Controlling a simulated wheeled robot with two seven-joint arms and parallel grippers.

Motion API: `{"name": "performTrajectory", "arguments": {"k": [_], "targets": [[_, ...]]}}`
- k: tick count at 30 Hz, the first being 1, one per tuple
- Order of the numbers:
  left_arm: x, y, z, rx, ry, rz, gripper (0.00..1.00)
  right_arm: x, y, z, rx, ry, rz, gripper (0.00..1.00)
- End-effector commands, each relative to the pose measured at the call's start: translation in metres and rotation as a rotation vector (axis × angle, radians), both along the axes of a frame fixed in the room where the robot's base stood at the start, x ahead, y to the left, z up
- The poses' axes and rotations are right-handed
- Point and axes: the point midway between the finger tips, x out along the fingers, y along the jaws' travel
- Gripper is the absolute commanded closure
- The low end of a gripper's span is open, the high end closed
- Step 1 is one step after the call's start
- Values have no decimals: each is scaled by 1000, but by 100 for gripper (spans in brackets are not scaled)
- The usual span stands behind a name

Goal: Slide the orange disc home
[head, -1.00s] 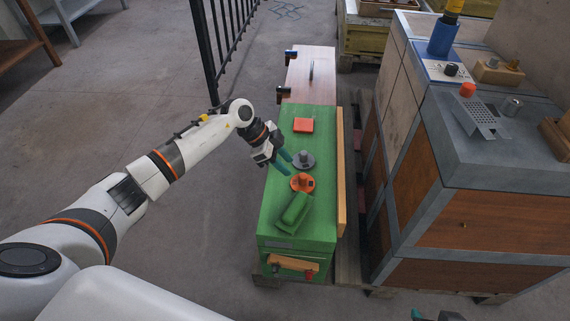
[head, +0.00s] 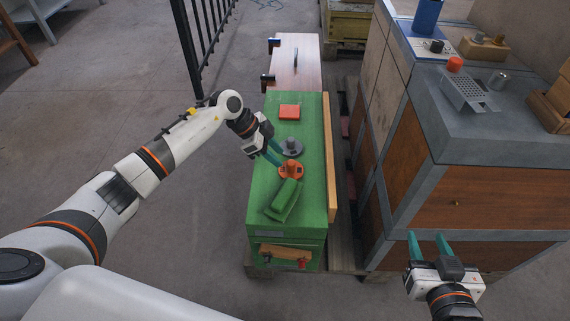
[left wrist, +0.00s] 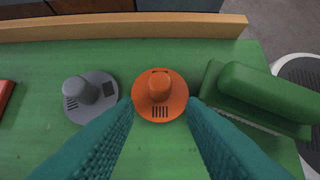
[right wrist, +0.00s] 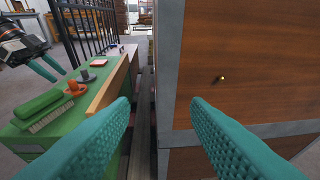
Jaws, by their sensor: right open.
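The orange disc (head: 291,171) with a raised knob lies on the green box top (head: 263,175), between a grey knobbed disc (head: 291,146) and a green brush-like block (head: 284,201). In the left wrist view the orange disc (left wrist: 160,95) sits just ahead of the gap between my fingertips. My left gripper (head: 279,157) is open and empty, close beside the orange disc on its left in the head view. My right gripper (head: 430,240) is open and empty, near the wooden cabinet front and away from the disc. The orange disc also shows in the right wrist view (right wrist: 76,89).
A wooden rail (head: 330,160) runs along the green top's right edge. A black railing (head: 190,50) stands at back left.

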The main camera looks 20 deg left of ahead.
Motion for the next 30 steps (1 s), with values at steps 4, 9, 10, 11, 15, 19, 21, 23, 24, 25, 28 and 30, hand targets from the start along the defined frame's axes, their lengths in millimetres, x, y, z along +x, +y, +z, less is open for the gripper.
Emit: {"name": "performTrajectory", "arguments": {"k": [4,9,10,11,15,19,21,23,24,25,28,30], "targets": [[1,-2,-5,-1,0,0,63,8,5,15,28,-113,7,57],[2,-5,-8,-1,-2,0,63,14,10,35,60,-241,16,57],[2,-5,-9,-1,-2,0,63,14,10,38,65,-263,17,57],[2,-6,-9,-1,-2,0,63,15,11,42,71,-285,19,57],[3,-7,-12,-1,-2,0,63,17,14,58,98,-391,25,57],[3,-9,-15,-2,-2,0,63,16,16,74,123,-488,31,57],[3,-10,-16,-2,-2,0,63,15,17,82,138,-540,34,57],[4,-11,-18,-2,-2,0,63,14,18,88,149,-582,36,57],[4,-15,-20,-1,1,-1,63,14,17,86,140,-551,34,57],[4,-17,-22,-2,2,-2,63,15,17,84,135,-533,33,57],[6,-21,-30,-1,1,0,63,16,16,77,124,-491,31,57],[7,-23,-34,-1,1,-1,63,16,16,74,120,-474,30,57]]}}
